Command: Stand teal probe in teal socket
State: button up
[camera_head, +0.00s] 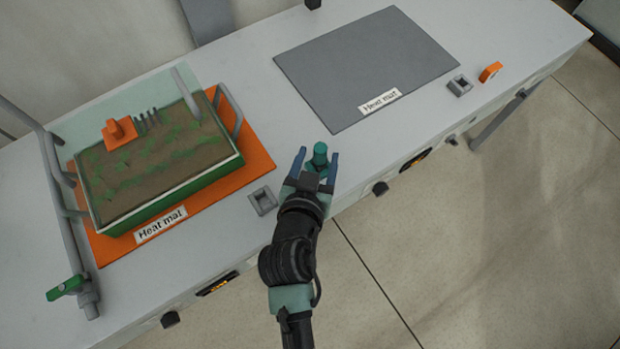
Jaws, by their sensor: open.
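A teal cylinder (320,150), which looks like the teal probe, is near the front edge of the bench, between the grey mat and my arm. My gripper (317,154) is open, with one blue finger on each side of the cylinder. I cannot tell whether the fingers touch it. The cylinder's lower part is partly hidden by my gripper, so I cannot tell what it rests on or in. I cannot make out a separate teal socket.
An orange heat mat (256,147) bears a green-sided soil tray (172,199) at left, with grey pipes and a green-handled valve (66,288) beside it. A grey heat mat (365,62) lies bare. Small grey square fittings (263,200) and an orange piece (490,72) sit along the front edge.

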jog(key=v, duration=0.9)
jog(key=w+r+t, duration=0.3)
jog(key=w+r, duration=0.3)
jog(key=r, duration=0.7)
jog(key=w+r+t, duration=0.4)
jog(key=w+r, duration=0.2)
jog(key=r, duration=0.6)
jog(key=s+r+t, duration=0.2)
jog(key=r, duration=0.8)
jog(key=s+d+r+n+t+y, duration=0.1)
jog(key=s+r+t, duration=0.2)
jog(key=r, duration=0.7)
jog(key=s+r+t+y, duration=0.1)
jog(key=s+r+t, duration=0.1)
jog(key=r, duration=0.8)
jog(key=shift+s+d+r+n+t, duration=0.2)
jog(key=shift+s+d+n+t, duration=0.2)
jog(key=shift+s, duration=0.2)
